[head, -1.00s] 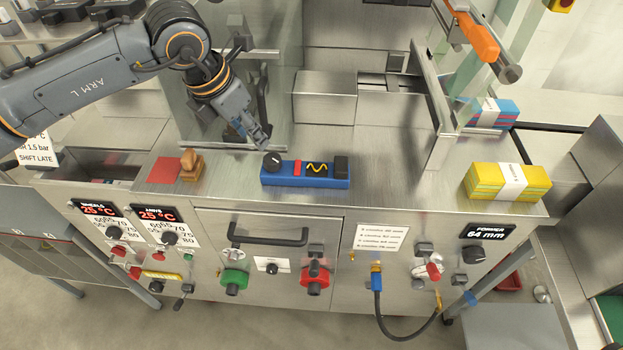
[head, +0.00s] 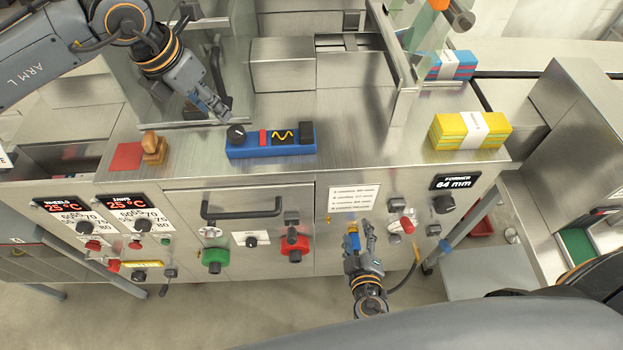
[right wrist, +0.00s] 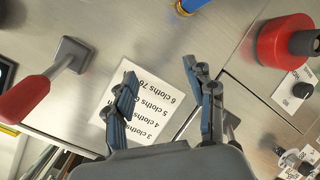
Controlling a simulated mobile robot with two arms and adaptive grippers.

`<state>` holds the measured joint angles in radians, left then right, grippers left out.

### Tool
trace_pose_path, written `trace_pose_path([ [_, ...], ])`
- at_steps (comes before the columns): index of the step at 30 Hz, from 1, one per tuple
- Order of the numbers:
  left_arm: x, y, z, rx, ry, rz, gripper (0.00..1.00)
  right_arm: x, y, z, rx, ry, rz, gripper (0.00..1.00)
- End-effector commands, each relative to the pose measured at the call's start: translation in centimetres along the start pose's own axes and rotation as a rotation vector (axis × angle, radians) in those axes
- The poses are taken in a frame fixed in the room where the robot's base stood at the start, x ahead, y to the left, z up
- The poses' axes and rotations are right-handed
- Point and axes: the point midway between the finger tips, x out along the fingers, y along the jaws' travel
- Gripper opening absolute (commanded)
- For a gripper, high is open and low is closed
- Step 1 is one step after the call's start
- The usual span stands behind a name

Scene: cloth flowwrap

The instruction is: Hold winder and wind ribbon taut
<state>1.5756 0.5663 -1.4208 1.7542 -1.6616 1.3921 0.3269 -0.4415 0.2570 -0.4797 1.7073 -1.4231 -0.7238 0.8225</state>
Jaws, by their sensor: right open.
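I cannot pick out a winder or a ribbon for certain. A blue box (head: 270,148) with a black knob, a red block and a yellow squiggle lies on the steel worktop. My left gripper (head: 224,118) is just above and behind its left end, apparently clear of it; its jaw opening is too small to tell. My right gripper (head: 361,226) is in front of the machine's front panel, below the white label (head: 353,198). In the right wrist view, its fingers (right wrist: 160,70) are spread and empty, with the label (right wrist: 146,100) behind them.
A red-handled lever (right wrist: 40,85), a red knob (right wrist: 277,45) and a blue fitting (right wrist: 190,5) surround my right gripper. A yellow banded cloth stack (head: 470,131) lies at the worktop's right. A wooden stamp (head: 153,150) and red pad (head: 126,156) lie left.

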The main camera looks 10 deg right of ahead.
Motion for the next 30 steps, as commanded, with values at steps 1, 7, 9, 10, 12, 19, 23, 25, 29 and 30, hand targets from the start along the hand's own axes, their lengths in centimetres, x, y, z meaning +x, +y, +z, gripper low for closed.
trace_pose_path([
  [1, 0.0, 0.0, 0.0, 0.000, 0.000, 0.000, 0.38, -0.4, 0.7, -3.2, 0.091, 0.043, 0.020, 0.55],
  [7, 0.0, 0.0, 0.0, 0.000, 0.000, 0.000, 0.38, -3.4, 4.4, -13.8, 0.452, 0.200, 0.073, 0.55],
  [9, 0.0, 0.0, 0.0, -0.001, 0.000, 0.000, 0.38, -4.6, 5.9, -16.6, 0.568, 0.248, 0.084, 0.55],
  [10, 0.0, 0.0, 0.0, -0.001, 0.000, 0.000, 0.38, -5.0, 6.5, -17.6, 0.614, 0.266, 0.089, 0.55],
  [12, 0.0, 0.0, 0.0, 0.000, 0.000, 0.000, 0.38, -6.1, 7.8, -19.6, 0.709, 0.302, 0.095, 0.55],
  [19, 0.0, 0.0, 0.0, 0.000, 0.000, 0.000, 0.38, -7.8, 10.4, -22.7, 0.871, 0.366, 0.106, 0.55],
  [23, 0.0, 0.0, 0.0, 0.000, 0.000, 0.000, 0.38, -7.1, 10.8, -23.2, 0.884, 0.372, 0.107, 0.55],
  [25, 0.0, 0.0, 0.0, 0.000, 0.000, 0.000, 0.38, -6.1, 11.0, -23.4, 0.881, 0.373, 0.107, 0.55],
  [29, 0.0, 0.0, 0.0, 0.000, 0.000, 0.000, 0.38, -3.9, 11.6, -24.1, 0.879, 0.373, 0.108, 0.55],
  [30, 0.0, 0.0, 0.0, 0.000, 0.000, 0.000, 0.38, -3.1, 11.9, -24.3, 0.879, 0.374, 0.109, 0.55],
])
